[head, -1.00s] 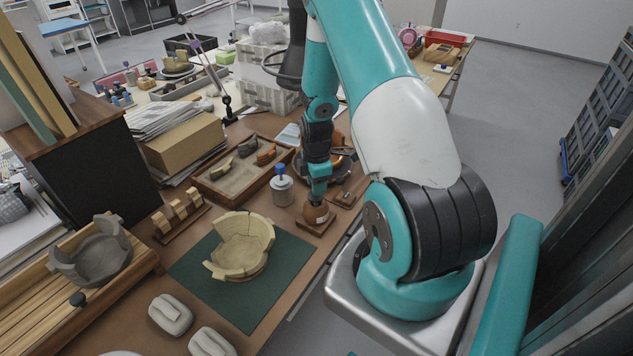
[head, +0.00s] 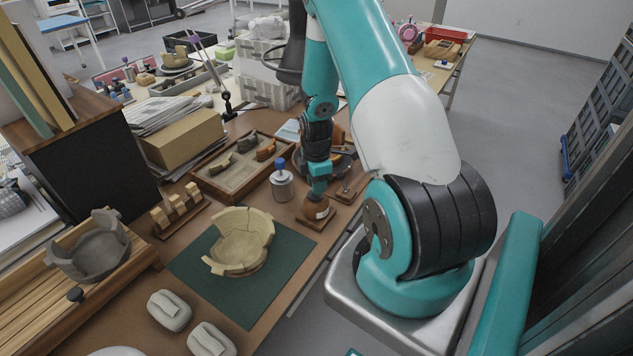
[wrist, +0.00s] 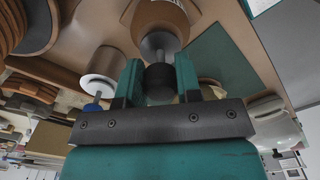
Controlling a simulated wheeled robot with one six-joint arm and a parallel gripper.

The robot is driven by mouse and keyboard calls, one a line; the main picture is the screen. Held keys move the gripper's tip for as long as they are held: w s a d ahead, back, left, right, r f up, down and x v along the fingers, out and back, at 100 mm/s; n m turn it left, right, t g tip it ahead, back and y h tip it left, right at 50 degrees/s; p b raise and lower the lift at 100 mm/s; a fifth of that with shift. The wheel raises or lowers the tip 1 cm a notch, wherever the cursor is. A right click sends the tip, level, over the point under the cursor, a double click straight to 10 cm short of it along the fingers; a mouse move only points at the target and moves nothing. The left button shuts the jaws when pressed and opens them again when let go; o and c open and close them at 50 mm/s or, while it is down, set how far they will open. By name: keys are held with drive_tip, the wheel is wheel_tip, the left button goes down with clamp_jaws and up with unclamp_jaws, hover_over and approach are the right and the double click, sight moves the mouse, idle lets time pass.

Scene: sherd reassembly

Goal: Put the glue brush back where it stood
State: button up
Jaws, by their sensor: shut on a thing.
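My gripper (wrist: 159,80) is shut on the dark round handle of the glue brush (wrist: 160,78), with one teal finger on each side. The brush points at the neck of a brown glue bottle (wrist: 160,18), and its lower end is hidden there; I cannot tell how deep it sits. In the head view my gripper (head: 319,188) is right above the brown bottle (head: 316,208), which stands on a small wooden base (head: 312,222). The brush itself is hidden by the gripper in that view.
A grey jar with a blue top (head: 282,185) stands close left of the bottle. A pale broken bowl (head: 240,250) sits on the green mat (head: 283,275). A wooden sherd tray (head: 215,190) lies behind. The table edge is close on the right.

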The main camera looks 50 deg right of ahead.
drive_tip(key=shift+f, duration=0.25)
idle(0.5)
drive_tip(key=o, duration=0.8)
wheel_tip(320, 180, up, 18)
drive_tip(key=b, duration=0.2)
drive_tip(key=shift+f, duration=0.25)
